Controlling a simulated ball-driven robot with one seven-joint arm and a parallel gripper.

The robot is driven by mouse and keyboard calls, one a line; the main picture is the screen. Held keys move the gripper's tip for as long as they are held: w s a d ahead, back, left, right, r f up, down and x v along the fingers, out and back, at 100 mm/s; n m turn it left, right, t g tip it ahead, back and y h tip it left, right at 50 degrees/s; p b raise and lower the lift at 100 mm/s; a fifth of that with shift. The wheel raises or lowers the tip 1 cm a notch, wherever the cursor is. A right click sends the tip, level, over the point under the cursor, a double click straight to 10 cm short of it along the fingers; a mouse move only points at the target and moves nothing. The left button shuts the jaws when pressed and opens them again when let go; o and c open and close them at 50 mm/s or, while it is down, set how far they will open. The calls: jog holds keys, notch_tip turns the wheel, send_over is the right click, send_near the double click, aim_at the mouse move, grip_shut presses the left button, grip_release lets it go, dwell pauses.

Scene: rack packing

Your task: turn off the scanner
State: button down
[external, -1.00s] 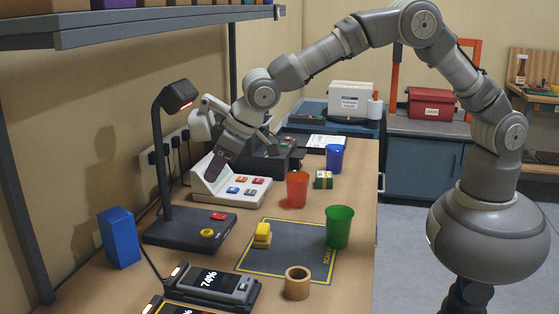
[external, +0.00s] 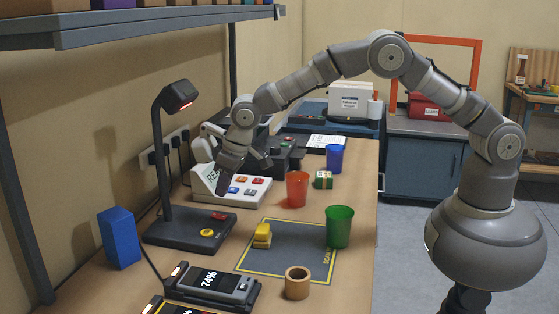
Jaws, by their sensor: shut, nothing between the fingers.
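The scanner looks to be the black stand (external: 158,165) with a hooded head (external: 177,96) that glows red underneath. Its flat base (external: 170,232) carries a round yellow button (external: 207,233) and a small red button (external: 218,217). My gripper (external: 222,190) is shut and empty, pointing down over the left part of the white button panel (external: 200,196), behind the scanner base. It partly hides the panel's display. I cannot tell whether its tips touch the panel.
A red cup (external: 297,189), a blue block (external: 119,238) and a handheld device (external: 212,284) stand nearby. The shelf (external: 140,28) overhangs the left side.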

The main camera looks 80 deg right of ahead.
aim_at(221, 216)
jog(key=b+x, duration=0.1)
jog(key=x, duration=0.5)
jog(key=shift+f, duration=0.35)
jog(key=shift+s, duration=0.1)
jog(key=shift+s+f, duration=0.1)
jog(key=shift+s, duration=0.65)
